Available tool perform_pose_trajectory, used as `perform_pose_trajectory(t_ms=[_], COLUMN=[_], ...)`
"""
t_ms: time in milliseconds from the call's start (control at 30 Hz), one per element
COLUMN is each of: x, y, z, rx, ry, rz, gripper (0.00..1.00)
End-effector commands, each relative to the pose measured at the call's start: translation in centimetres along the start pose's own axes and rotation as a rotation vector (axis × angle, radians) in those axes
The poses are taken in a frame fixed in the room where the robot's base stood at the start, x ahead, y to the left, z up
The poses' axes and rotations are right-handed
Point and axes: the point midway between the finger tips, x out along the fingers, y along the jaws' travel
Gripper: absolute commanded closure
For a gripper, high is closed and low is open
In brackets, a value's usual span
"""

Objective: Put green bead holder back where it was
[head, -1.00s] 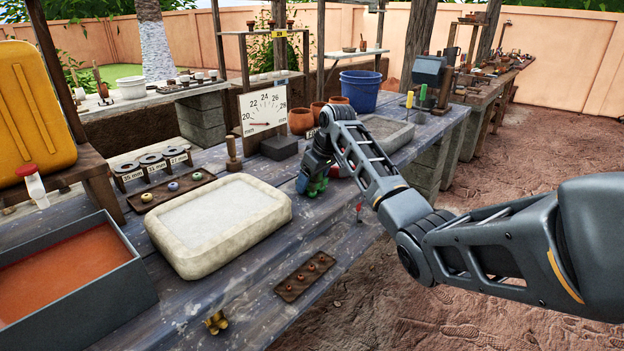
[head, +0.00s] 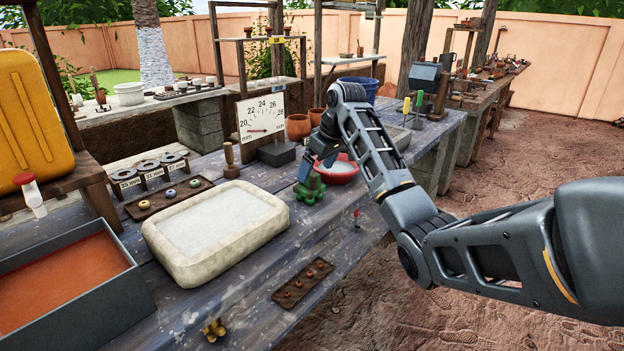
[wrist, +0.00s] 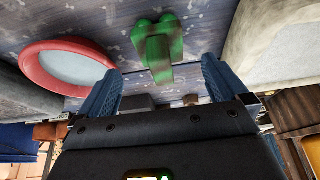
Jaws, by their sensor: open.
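The green bead holder (head: 311,189) stands on the blue-grey workbench, between the cream-rimmed basin and a red bowl. It also shows at the top middle of the wrist view (wrist: 160,48). My gripper (head: 317,164) is just above and beside it, tilted downward. In the wrist view, the blue fingers of my gripper (wrist: 161,88) are spread wide with nothing between them. The holder lies beyond the fingertips and looks clear of them.
The cream basin (head: 160,247) is left of the holder. The red bowl (head: 343,178) is close on its right. A dark bead tray (head: 303,283) lies near the bench front, and a gauge (head: 262,117) with a dark base stands behind. Bare bench lies in front of the holder.

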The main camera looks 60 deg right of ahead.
Motion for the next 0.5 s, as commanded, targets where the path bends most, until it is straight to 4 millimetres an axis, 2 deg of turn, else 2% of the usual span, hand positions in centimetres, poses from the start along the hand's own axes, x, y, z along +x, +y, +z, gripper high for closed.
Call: perform_pose_trajectory(t_ms=[100, 200, 500], x=[-2.2, -3.4, -4.5], y=[0.0, 0.0, 0.0], z=[-0.1, -0.1, 0.0], rx=[-0.001, -0.001, 0.0], ry=[0.003, 0.001, 0.0], rz=[0.001, 0.0, -0.001], gripper=[0.0, 0.0, 0.0])
